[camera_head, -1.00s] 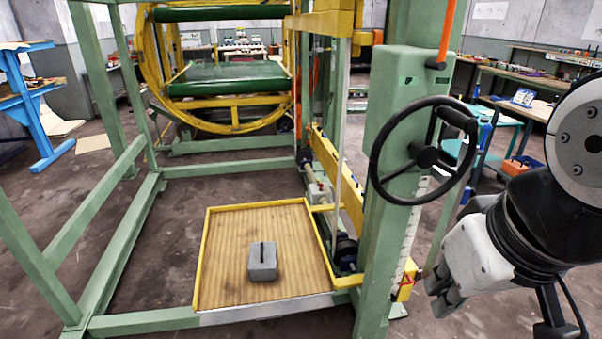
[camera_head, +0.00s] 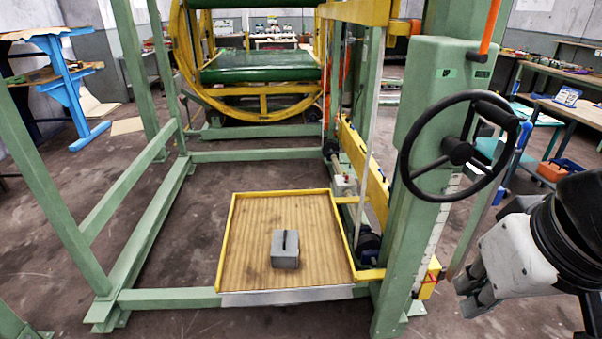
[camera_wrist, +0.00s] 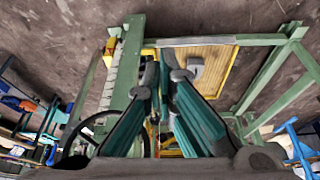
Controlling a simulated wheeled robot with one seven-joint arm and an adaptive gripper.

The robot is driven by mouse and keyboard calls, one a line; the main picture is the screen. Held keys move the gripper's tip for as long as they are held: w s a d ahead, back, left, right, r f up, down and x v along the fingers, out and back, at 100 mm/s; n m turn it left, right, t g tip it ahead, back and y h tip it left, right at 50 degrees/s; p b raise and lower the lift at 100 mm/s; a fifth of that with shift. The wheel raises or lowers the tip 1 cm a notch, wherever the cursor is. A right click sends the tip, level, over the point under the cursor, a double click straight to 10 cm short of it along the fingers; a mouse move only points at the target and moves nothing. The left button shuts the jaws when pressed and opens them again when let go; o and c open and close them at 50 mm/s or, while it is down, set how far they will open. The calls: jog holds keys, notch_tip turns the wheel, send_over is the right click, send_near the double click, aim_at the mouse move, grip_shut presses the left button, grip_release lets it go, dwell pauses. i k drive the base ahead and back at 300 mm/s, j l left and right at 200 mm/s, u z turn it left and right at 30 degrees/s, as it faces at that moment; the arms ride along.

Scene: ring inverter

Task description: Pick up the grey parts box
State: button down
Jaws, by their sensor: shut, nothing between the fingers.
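The grey parts box (camera_head: 285,249) sits upright on the wooden platform (camera_head: 247,215) with yellow edging, near its front. A dark slot or handle shows on its top. My gripper (camera_head: 468,298) is at the lower right in the head view, right of the green post and well apart from the box. In the wrist view my gripper (camera_wrist: 160,75) points toward the frame, and its fingers are shut with nothing between them.
A green post (camera_head: 440,160) with a black handwheel (camera_head: 457,150) stands between my gripper and the platform. Green frame beams (camera_head: 140,240) border the left. A yellow ring (camera_head: 190,75) stands behind.

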aim_at(284, 253)
jog(key=i+j+u, duration=0.25)
jog(key=i, duration=0.25)
jog(key=i+j+u, duration=0.2)
jog(key=i, duration=0.35)
jog(key=i+u, duration=0.25)
jog(key=i, duration=0.25)
